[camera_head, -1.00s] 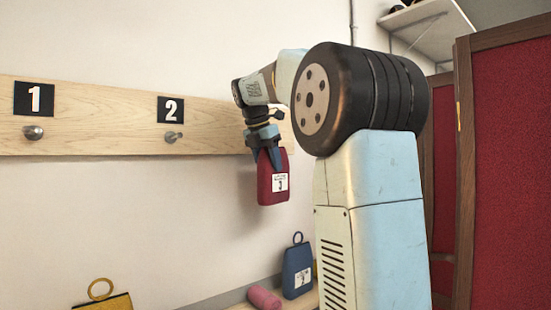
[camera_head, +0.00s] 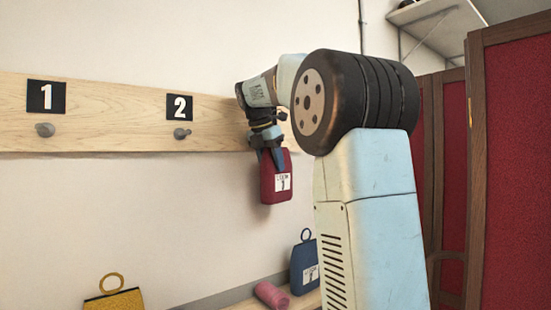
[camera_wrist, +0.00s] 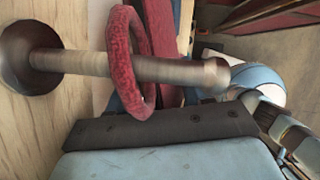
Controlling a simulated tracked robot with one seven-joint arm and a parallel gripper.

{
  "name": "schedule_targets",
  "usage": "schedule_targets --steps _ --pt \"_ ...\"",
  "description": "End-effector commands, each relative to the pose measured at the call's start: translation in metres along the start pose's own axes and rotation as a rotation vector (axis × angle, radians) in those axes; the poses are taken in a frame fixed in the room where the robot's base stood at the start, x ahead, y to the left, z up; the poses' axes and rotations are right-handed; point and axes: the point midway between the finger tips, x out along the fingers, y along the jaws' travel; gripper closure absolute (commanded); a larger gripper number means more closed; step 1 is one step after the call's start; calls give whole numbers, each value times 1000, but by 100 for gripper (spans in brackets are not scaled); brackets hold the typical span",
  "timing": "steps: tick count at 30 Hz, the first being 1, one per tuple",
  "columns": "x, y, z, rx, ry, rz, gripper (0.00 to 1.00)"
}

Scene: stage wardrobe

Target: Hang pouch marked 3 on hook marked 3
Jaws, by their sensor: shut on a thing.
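The red pouch (camera_head: 276,184) hangs below my gripper (camera_head: 268,152) in the head view, in front of the wall just under the board. Its white label is small and blurred now. My gripper is shut on the pouch near its top. In the wrist view a metal hook (camera_wrist: 180,70) sticks out from the wooden board. The pouch's red ring (camera_wrist: 143,88) is around the hook's shaft, between base and knobbed tip. The hook's number is not in view; in the head view my arm covers the board right of hook 2.
Hook 1 (camera_head: 45,130) and hook 2 (camera_head: 181,133) are empty on the board (camera_head: 110,125). A blue pouch (camera_head: 304,266) and a pink roll (camera_head: 271,295) are on a low ledge. A yellow pouch (camera_head: 114,299) is lower left. Red panels (camera_head: 510,170) stand at right.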

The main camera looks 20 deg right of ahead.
Motion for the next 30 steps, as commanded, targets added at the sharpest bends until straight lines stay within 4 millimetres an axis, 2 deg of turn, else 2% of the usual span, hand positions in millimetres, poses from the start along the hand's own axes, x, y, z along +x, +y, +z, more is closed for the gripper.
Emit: schedule_targets --steps 11,12,21,30 --pt "0 0 0 0 0 0 86" --pt "0 0 0 0 0 0 47" --pt "0 0 0 0 0 0 21" --pt "-2 0 0 0 0 0 21"
